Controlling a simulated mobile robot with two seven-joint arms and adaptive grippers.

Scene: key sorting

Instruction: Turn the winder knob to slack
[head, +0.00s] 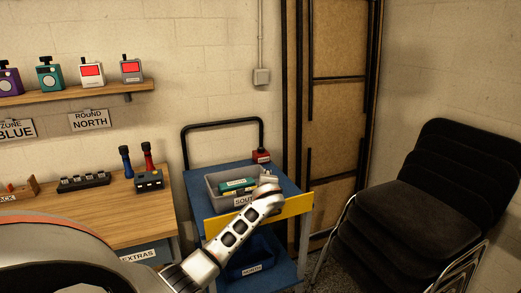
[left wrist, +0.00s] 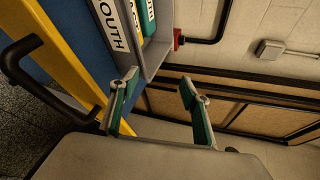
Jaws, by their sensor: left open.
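No part that I can surely name as the winder knob shows. A small red box with a dark top (head: 261,156) stands at the back right corner of the blue cart (head: 200,180); its red side also shows in the left wrist view (left wrist: 178,39). My left gripper (left wrist: 160,80) is open and empty, its green-padded fingers apart, beside the grey tray (left wrist: 153,58) and short of the red box. In the head view, my left arm reaches over the cart's yellow front bar; its fingers are hard to make out there. My right gripper is not in view.
The grey tray (head: 211,186), labelled SOUTH, holds green and yellow items. A black handle (head: 222,123) rises behind the cart. A wooden bench (head: 120,207) stands left, below a shelf of coloured devices (head: 130,86). Stacked black chairs (head: 440,190) stand right.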

